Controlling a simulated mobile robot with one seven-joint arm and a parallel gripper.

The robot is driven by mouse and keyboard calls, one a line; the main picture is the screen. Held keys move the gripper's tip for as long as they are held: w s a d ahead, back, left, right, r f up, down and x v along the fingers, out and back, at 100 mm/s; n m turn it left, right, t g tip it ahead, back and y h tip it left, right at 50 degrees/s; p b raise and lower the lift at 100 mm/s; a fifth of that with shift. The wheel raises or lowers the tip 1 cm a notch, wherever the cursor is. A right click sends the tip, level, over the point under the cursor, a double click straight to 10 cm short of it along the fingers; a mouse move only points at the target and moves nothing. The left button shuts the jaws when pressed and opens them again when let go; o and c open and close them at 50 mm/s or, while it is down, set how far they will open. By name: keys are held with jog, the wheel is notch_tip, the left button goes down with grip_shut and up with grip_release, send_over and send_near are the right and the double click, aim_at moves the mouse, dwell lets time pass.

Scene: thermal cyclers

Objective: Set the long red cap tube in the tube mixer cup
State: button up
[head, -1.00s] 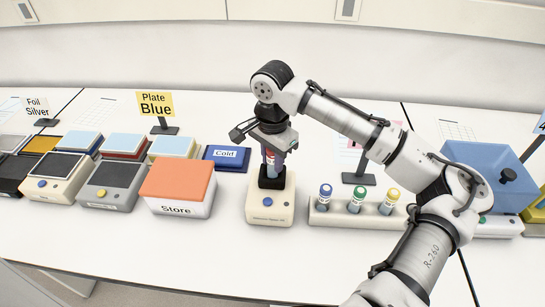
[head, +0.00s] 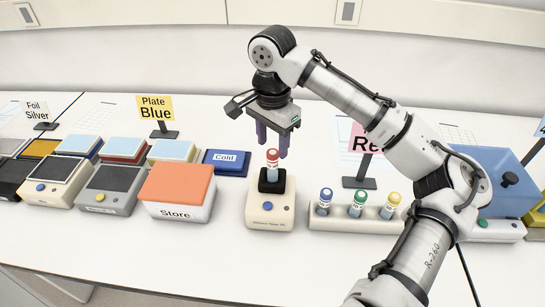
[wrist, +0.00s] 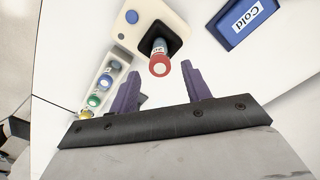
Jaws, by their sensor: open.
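The long red cap tube (head: 273,160) stands upright in the black cup (head: 272,181) of the tube mixer (head: 270,207), a cream box with a blue button. Its lower part is hidden inside the cup. My gripper (head: 272,152) is open and empty above and behind the tube, its purple fingers apart. In the wrist view the red cap (wrist: 159,65) shows ahead of the open fingers (wrist: 159,78), clear of both. The black cup also shows there around the tube.
A rack (head: 340,216) with blue, green and yellow cap tubes stands right of the mixer. The orange-topped Store box (head: 178,190) stands to its left, and a blue Cold block (head: 226,161) behind left. A Red sign (head: 362,150) stands behind the rack.

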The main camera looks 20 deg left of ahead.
notch_tip(320, 180, up, 5)
jog(key=shift+r, duration=0.1)
dwell(2.0)
